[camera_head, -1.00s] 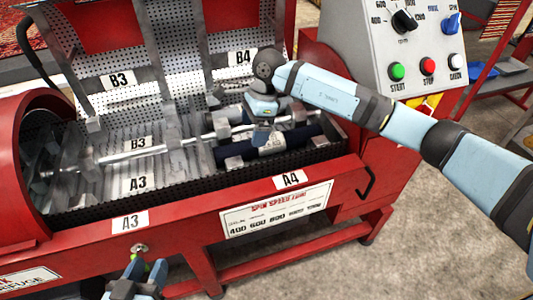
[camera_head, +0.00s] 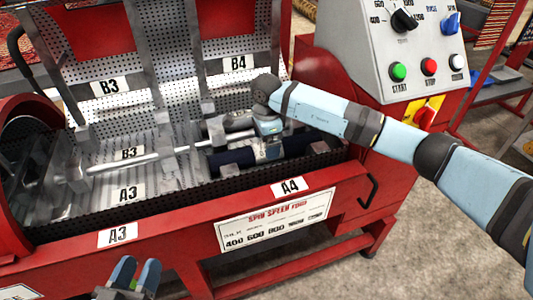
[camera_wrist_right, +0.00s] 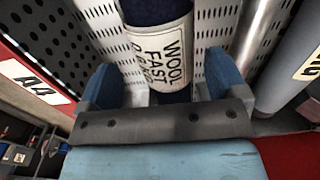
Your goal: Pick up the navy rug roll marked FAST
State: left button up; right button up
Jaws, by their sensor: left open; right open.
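The navy rug roll (camera_head: 232,157) lies in the A4 bay of the red machine, along its front wall. In the right wrist view the roll (camera_wrist_right: 157,12) carries a white label (camera_wrist_right: 158,52) reading WOOL and FAST. My right gripper (camera_head: 270,150) is over the middle of the roll and hides part of it. In the wrist view its blue fingers are open, one on each side of the roll (camera_wrist_right: 160,85); I cannot tell whether they touch it. My left gripper (camera_head: 136,272) is open and empty, in front of the machine below the A3 label.
The machine's perforated front wall (camera_head: 190,199) runs close along the roll. A metal bar (camera_head: 125,161) crosses the bays behind it. A grey control panel (camera_head: 400,50) stands at the right. Bay A3 (camera_head: 150,190) shows no roll.

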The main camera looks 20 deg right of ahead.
jog(key=f, duration=0.3)
jog(key=f+b, duration=0.1)
jog(key=shift+w+f, duration=0.2)
jog(key=shift+w, duration=0.1)
jog(key=shift+r, duration=0.1)
jog(key=c, duration=1.1)
pick_arm(q)
jog(key=r, duration=0.1)
jog(key=d+r+t+h, duration=0.1)
jog(key=shift+s+r, duration=0.1)
jog(key=shift+r, duration=0.3)
pick_arm(e)
jog(key=shift+c, duration=0.8)
jog(key=shift+r, duration=0.15)
